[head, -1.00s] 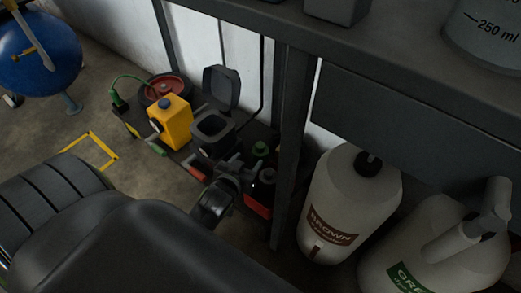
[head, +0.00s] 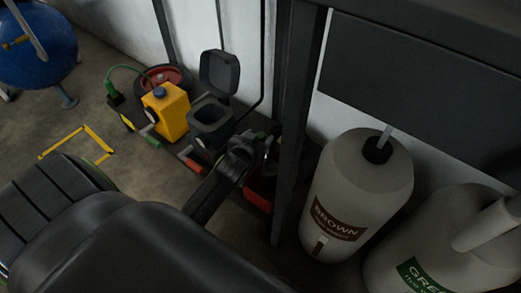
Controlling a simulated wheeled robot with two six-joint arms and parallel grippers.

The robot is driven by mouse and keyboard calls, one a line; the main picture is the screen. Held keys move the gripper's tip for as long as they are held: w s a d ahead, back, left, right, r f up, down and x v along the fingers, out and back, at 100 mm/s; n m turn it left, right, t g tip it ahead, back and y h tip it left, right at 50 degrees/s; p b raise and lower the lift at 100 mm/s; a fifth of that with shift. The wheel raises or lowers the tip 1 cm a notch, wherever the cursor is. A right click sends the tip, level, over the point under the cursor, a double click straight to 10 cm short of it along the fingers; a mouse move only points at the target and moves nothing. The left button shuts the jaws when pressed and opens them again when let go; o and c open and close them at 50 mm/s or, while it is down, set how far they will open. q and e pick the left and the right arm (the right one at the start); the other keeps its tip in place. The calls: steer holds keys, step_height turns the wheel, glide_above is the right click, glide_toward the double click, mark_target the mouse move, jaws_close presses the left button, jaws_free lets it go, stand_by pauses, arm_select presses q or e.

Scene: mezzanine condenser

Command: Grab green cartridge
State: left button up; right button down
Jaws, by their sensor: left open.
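A small green cylinder (head: 151,138), which looks like the green cartridge, lies at the base of the yellow canister (head: 167,111) on the far floor-level platform. A similar red cylinder (head: 189,160) lies to its right, nearer me. My left gripper (head: 256,148) is open, reaching in from the lower left. It is to the right of both cylinders, in front of a dark cluster with a red container (head: 258,196) and a small green part. The gripper and arm hide much of that cluster. My right gripper is not in view.
A dark open-lidded bin (head: 212,118) stands behind the cylinders. A dark upright post (head: 298,125) rises just right of my gripper. White jugs marked BROWN (head: 357,185) and GREEN (head: 450,240) stand right of it, under a shelf. Floor at left is mostly clear.

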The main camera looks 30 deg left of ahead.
arm_select(q)
jaws_close()
steer(key=shift+r, duration=0.1)
steer(key=shift+r, duration=0.1)
stand_by(0.3)
